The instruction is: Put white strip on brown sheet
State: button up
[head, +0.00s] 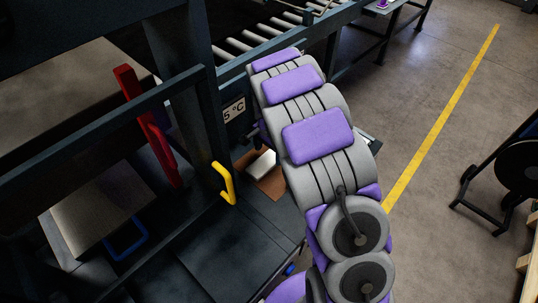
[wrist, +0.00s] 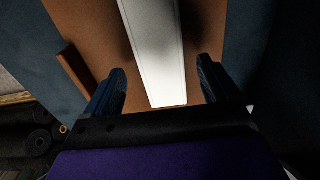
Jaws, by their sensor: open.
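The white strip (wrist: 154,50) lies lengthwise on the brown sheet (wrist: 205,40) in the wrist view, its near end between my fingertips. My gripper (wrist: 157,85) is open, with one dark finger on each side of the strip and a gap to both. In the head view a white piece (head: 262,165) shows on the brown sheet (head: 272,183), left of my arm. My arm hides the gripper and part of the sheet there. I cannot tell whether the strip touches the sheet along its whole length.
A yellow handle (head: 224,184) stands left of the sheet, and a red bar (head: 147,128) is farther left by the dark frame. A small brown block (wrist: 75,66) lies at the sheet's left edge. A roller conveyor (head: 245,42) is behind.

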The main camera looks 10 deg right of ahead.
aim_at(273, 158)
jog(key=s+d+r+n, duration=0.1)
jog(key=s+r, duration=0.3)
jog(key=r, duration=0.4)
jog(key=s+d+r+n, duration=0.1)
jog(key=s+r, duration=0.4)
jog(key=r, duration=0.2)
jog(key=s+r+n+g, duration=0.1)
jog(key=s+n, duration=0.3)
jog(key=s, duration=1.1)
jog(key=s+a+r+n, duration=0.1)
jog(key=s+r+n, duration=0.2)
jog(key=s, duration=1.2)
jog(key=shift+n+g+p, duration=0.3)
jog(key=shift+n+g, duration=0.1)
jog(key=shift+n, duration=0.7)
